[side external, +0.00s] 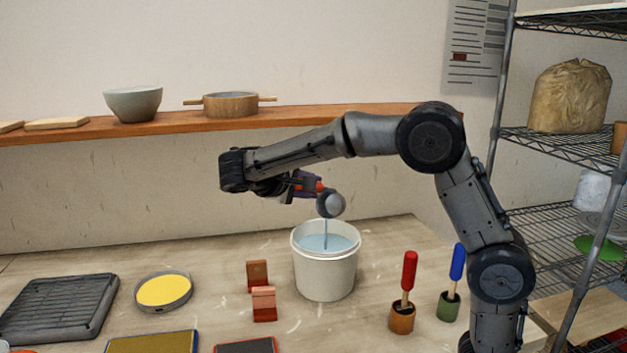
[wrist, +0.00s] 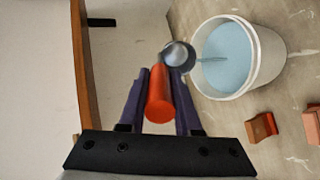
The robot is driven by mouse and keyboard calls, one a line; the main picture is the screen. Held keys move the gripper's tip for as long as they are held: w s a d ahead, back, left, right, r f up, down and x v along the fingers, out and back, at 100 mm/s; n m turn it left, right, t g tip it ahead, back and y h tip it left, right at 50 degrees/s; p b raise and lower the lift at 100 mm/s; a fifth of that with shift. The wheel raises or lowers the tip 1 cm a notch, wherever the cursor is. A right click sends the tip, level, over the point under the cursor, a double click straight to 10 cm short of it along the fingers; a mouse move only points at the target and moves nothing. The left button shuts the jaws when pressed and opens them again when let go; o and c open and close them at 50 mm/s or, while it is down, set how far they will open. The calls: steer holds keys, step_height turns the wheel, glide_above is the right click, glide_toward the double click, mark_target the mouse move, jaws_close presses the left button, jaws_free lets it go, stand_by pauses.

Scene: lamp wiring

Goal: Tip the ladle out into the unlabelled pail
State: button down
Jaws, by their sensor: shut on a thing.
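My gripper (side external: 306,184) is shut on the red handle of the ladle (side external: 331,204). In the wrist view the fingers (wrist: 160,72) lie on both sides of the handle. A thin stream runs from the bowl down into the white pail (side external: 325,279). The pail holds pale blue liquid, and it also shows in the wrist view (wrist: 273,79). I see no label on its visible side. The inside of the ladle's bowl is hard to make out.
Reddish-brown blocks (side external: 264,304) stand left of the pail. A red-handled tool (side external: 409,272) and a blue-handled tool (side external: 457,262) stand in small pots to its right. A round yellow dish (side external: 164,291) and a dark ribbed tray (side external: 58,307) lie at left. A wooden shelf (side external: 180,125) runs behind.

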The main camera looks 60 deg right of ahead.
steer(key=shift+a+f+h, duration=0.7)
steer(key=shift+f+h, duration=0.15)
steer(key=shift+f, duration=0.1)
steer(key=shift+a+f+h, duration=0.7)
steer(key=shift+f+h, duration=0.15)
steer(key=shift+f, duration=0.05)
stand_by(1.6)
steer(key=d+r+y, duration=0.3)
steer(key=d+y, duration=0.1)
steer(key=d+r+y, duration=0.3)
steer(key=d+r, duration=0.1)
steer(key=shift+s+r+y, duration=0.15)
steer(key=shift+r+y, duration=0.1)
steer(key=shift+y, duration=0.15)
steer(key=d+y, duration=0.2)
steer(key=d+r+y, duration=0.1)
steer(key=d, duration=0.1)
steer(key=shift+s+d+y, duration=0.1)
steer(key=shift+d+y, duration=0.1)
steer(key=shift+y, duration=0.2)
steer(key=d+y, duration=0.1)
steer(key=y, duration=0.1)
steer(key=d+f+y, duration=0.1)
steer(key=d, duration=0.1)
steer(key=d+y, duration=0.2)
steer(key=shift+s+d+f+t+y, duration=0.1)
steer(key=shift+d+f+t+y, duration=0.05)
steer(key=shift+f+t+y, duration=0.2)
